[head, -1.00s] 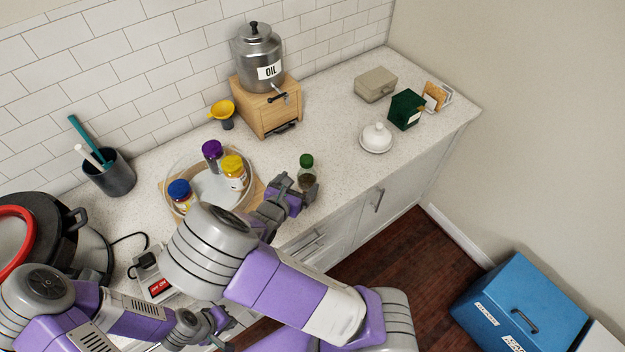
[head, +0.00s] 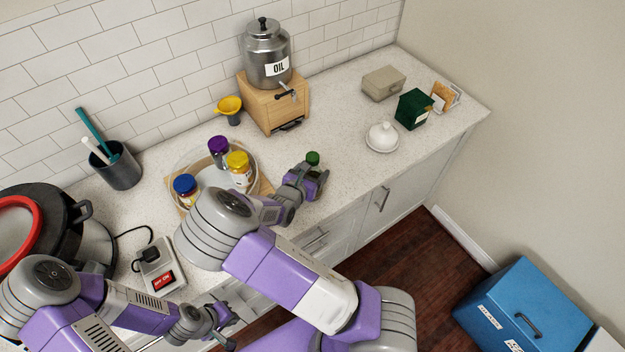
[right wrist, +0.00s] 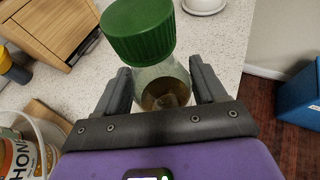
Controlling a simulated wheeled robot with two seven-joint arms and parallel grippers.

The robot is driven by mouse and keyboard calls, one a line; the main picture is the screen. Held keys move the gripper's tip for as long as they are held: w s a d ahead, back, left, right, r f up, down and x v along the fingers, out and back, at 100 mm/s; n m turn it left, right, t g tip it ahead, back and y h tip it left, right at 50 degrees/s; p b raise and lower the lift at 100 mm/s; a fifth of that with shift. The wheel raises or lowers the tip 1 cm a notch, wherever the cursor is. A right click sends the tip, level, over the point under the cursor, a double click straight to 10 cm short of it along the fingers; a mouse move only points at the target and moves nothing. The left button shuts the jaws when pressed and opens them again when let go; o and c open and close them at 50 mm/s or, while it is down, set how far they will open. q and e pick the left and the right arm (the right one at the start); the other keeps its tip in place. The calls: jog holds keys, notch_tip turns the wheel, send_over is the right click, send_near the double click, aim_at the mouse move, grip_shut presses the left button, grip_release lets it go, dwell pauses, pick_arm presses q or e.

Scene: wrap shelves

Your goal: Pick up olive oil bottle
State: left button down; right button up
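The bottle with a green cap (head: 313,158) stands on the counter near its front edge; its label does not show. In the right wrist view the clear glass bottle (right wrist: 166,84) has brownish contents and sits between my right gripper's (right wrist: 162,88) fingers. The fingers are spread on either side of it; firm contact does not show. In the head view my right gripper (head: 311,180) hides most of the bottle below the cap. My left gripper (head: 222,326) is low at the front edge of the counter, fingers apart and empty.
A round tray (head: 176,184) with several capped jars is left of the bottle. An oil dispenser (head: 267,60) stands on a wooden box (head: 266,104) behind. A white lidded dish (head: 382,137) is to the right. The counter between is clear.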

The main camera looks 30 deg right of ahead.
jog(key=c, duration=1)
jog(key=shift+o, duration=0.2)
jog(key=shift+r, duration=0.15)
